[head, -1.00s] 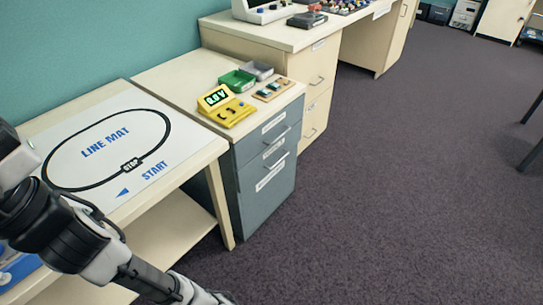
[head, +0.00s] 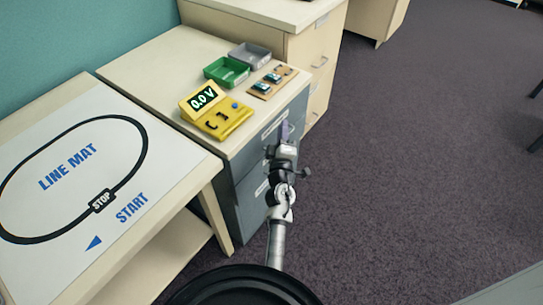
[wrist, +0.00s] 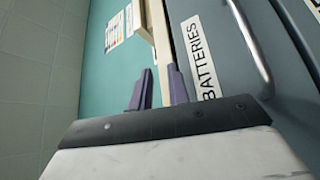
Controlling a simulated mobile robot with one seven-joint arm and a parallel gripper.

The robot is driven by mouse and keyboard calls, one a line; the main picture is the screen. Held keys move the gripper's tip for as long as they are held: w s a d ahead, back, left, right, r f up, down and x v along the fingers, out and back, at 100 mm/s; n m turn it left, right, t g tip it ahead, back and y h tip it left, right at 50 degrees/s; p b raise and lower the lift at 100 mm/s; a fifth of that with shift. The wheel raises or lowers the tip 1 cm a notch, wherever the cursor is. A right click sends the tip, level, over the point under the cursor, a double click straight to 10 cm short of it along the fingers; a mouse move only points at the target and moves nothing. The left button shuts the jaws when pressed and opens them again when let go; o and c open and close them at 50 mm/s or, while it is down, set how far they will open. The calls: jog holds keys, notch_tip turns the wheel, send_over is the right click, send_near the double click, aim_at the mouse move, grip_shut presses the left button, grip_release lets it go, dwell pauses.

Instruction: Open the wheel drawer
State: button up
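The blue-grey drawer cabinet (head: 228,197) stands under the pale top at the centre, its drawers shut. In the wrist view, the drawer nearest the top edge carries a BATTERIES label (wrist: 201,61) and has a metal bar handle (wrist: 250,48). Another label (wrist: 316,66) is cut off at the right edge. I cannot read which drawer is the wheel drawer; my arm covers part of the lower fronts in the head view. My gripper (head: 284,132) is in front of the upper drawer front. In the wrist view, its two fingers (wrist: 159,90) are apart with nothing between them.
A yellow meter (head: 216,112), a green tray (head: 227,71), a grey tray (head: 250,55) and a small board (head: 272,82) sit on the cabinet top. A line mat (head: 120,200) lies on the table at left.

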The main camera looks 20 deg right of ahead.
jog(key=s+f+n+g+y, duration=0.2)
jog(key=s+f+n, duration=0.2)
jog(key=f, duration=0.7)
jog(key=s+f+n+g+y, duration=0.1)
jog(key=s+f+n+y, duration=0.3)
jog(key=f, duration=0.7)
jog(key=shift+m+h, duration=0.3)
jog(key=shift+h, duration=0.3)
jog(key=w, duration=0.4)
jog(key=w+d+f+b, duration=0.1)
jog(key=w, duration=0.3)
jog(key=w+b, duration=0.1)
jog(key=w, duration=0.3)
jog(key=shift+w+d+f, duration=0.15)
jog(key=shift+w+d, duration=0.05)
jog(key=shift+d, duration=0.15)
grip_shut()
